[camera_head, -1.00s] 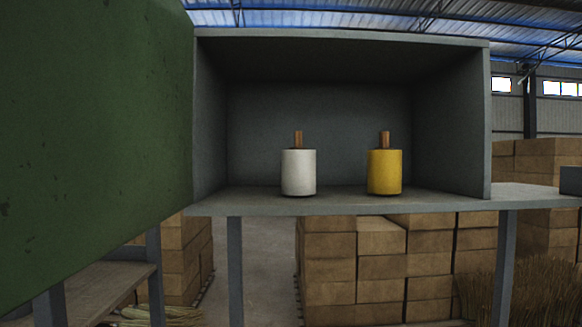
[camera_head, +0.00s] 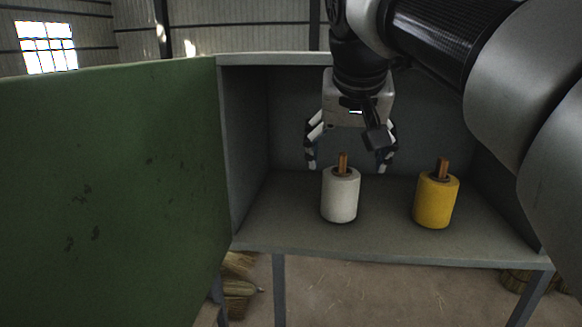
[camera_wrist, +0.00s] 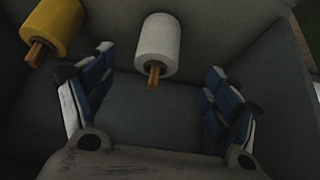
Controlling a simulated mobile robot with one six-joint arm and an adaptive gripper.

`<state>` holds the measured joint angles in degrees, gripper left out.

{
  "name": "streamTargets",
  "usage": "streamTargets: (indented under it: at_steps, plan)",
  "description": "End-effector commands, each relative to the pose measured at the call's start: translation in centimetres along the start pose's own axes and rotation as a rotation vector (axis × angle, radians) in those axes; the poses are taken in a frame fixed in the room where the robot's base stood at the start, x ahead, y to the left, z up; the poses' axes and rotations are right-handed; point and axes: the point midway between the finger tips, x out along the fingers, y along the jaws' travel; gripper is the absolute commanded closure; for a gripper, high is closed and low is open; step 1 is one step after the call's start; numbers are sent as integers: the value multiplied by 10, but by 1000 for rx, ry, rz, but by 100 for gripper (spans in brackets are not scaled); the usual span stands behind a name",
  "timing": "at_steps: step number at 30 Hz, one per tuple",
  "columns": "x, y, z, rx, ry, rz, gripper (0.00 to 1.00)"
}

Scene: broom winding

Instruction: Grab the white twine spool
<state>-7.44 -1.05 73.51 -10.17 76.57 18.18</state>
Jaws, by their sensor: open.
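The white twine spool (camera_head: 340,196) stands upright on the cabinet floor, with a wooden peg sticking out of its top. My gripper (camera_head: 348,170) is open and empty, with its fingers pointing down, in the cabinet opening just above and around the level of the peg. In the wrist view the white spool (camera_wrist: 158,44) lies beyond the open fingers (camera_wrist: 160,88), roughly between them and apart from both. Its peg points toward the gripper.
A yellow spool (camera_head: 436,202) with a wooden peg stands to the right of the white one. The grey cabinet (camera_head: 290,232) has side walls, a back and a top close around the gripper. A green door (camera_head: 110,190) stands open at the left. The cabinet floor left of the white spool is clear.

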Motion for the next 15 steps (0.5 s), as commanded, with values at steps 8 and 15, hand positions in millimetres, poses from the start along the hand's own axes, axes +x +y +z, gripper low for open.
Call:
streamTargets:
  at_steps: [8,15]
  plan:
    - [42,0,-3,3,-3,3,19]
    - [93,0,-3,3,-3,3,19]
